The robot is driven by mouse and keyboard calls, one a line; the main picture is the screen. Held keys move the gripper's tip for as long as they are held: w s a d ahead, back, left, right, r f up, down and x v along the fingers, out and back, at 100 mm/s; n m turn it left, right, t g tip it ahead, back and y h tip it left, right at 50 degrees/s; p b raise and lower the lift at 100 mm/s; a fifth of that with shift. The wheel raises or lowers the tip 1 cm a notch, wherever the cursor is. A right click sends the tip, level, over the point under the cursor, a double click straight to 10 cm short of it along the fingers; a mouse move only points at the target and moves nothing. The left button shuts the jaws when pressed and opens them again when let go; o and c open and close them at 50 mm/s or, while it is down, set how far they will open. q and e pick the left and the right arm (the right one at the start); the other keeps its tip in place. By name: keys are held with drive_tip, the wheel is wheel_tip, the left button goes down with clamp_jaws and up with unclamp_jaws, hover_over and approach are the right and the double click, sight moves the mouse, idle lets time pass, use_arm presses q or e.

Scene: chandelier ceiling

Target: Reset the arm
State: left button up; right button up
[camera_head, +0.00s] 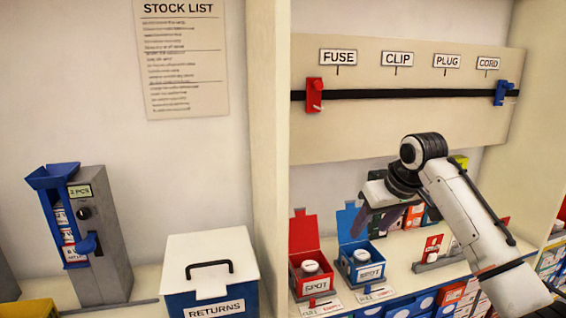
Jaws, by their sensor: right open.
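My right arm (468,225), white with black joints, reaches in from the lower right and bends at an elbow-like joint near the top. My right gripper (378,215) hangs at its end over the shelf, behind the blue open box. It is open, and I see nothing held in it. The fingers are dark and partly lost against the items behind them. My left arm and left gripper are out of view.
A red box (312,272) and a blue box (360,262) stand below the gripper. The board (420,135) with a black rail is behind the arm. A returns bin (210,270) and grey dispenser (100,240) stand left of a divider (270,150).

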drive_tip(key=s+a+f+g, duration=0.1)
drive_tip(key=s+a+f, duration=0.1)
drive_tip(key=s+f, duration=0.8)
drive_tip(key=s+a+f, duration=0.2)
drive_tip(key=s+f, duration=0.7)
drive_tip(key=f, duration=0.3)
drive_tip(key=s+d+f+m+h, duration=0.1)
drive_tip(key=s+d+f, duration=0.15)
drive_tip(key=s, duration=0.95)
drive_tip(key=s+d+f, duration=0.1)
drive_tip(key=s+d, duration=0.2)
drive_tip(key=s, duration=1)
drive_tip(key=w+a+f+t+y, duration=0.1)
drive_tip(key=w+a+f+t, duration=0.1)
drive_tip(key=f, duration=0.4)
drive_tip(key=w+a+f+t+y, duration=0.1)
drive_tip(key=w+a+f+t, duration=0.1)
drive_tip(key=f, duration=0.4)
drive_tip(key=shift+a, duration=0.4)
